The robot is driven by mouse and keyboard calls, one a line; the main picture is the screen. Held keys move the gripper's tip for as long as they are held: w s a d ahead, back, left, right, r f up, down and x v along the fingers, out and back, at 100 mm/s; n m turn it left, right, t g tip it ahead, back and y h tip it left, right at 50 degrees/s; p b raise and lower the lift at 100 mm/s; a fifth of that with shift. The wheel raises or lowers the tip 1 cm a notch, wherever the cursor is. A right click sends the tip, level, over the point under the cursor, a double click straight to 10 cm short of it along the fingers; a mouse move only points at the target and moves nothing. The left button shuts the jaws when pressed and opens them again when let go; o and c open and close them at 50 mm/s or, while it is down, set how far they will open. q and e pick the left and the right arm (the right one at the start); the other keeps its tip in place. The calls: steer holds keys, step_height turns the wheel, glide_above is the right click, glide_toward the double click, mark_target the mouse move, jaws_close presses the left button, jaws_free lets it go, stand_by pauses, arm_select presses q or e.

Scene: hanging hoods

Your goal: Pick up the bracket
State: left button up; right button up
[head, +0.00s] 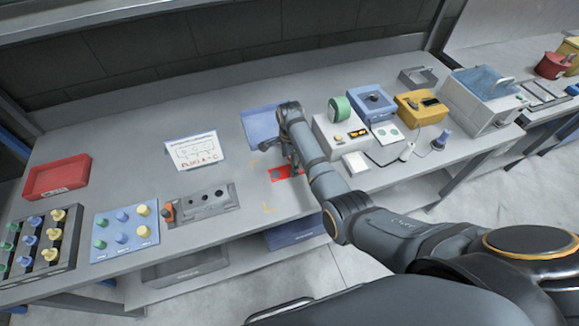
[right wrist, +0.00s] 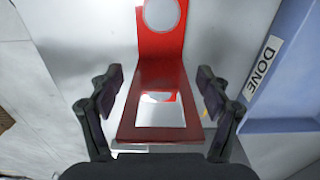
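The red bracket (head: 284,173) lies on the grey bench in the head view, just below my right gripper (head: 291,160). In the right wrist view the bracket (right wrist: 161,42) shows a plate with a round opening and a nearer plate with a square opening. My right gripper (right wrist: 160,93) is open, with one finger on each side of the bracket and a visible gap to it on both sides. My left gripper is not in view.
A blue tray (head: 258,127) stands just behind the bracket; its DONE label (right wrist: 263,66) shows in the right wrist view. A white box with a green roll (head: 340,108) is close on the right. A grey block with holes (head: 208,203) lies to the left.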

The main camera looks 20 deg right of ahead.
steer(key=c, duration=1.4)
jaws_close()
steer(key=shift+r, duration=0.2)
